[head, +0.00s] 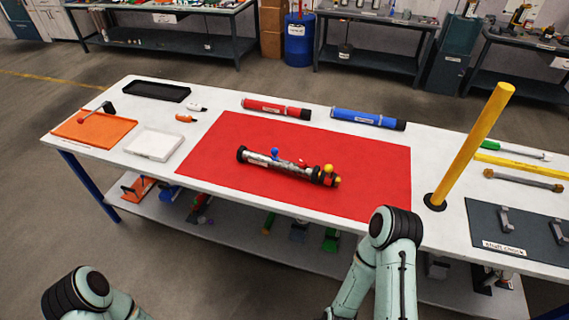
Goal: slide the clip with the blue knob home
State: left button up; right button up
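A silver pump tube (285,166) with dark ends lies on the red mat (220,153), slanting down to the right. A blue knob (274,153) stands up from its left half. A small red piece (302,162) sits near its middle, and a yellow knob (327,168) stands near its right end, by red, black and yellow parts. The clip under the blue knob is too small to tell how far in it sits. Neither gripper is in view; only links of my two arms show at the bottom, apart from the tube.
A red tube (277,108) and a blue tube (368,119) lie behind the mat. Orange tray (92,130), white tray (153,143) and black tray (156,91) lie at left.

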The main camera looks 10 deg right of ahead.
aim_at(275, 151)
jog(key=i+j+z, duration=0.3)
jog(key=i+j, duration=0.3)
jog(key=i+j+z, duration=0.3)
jog(key=i+j, duration=0.4)
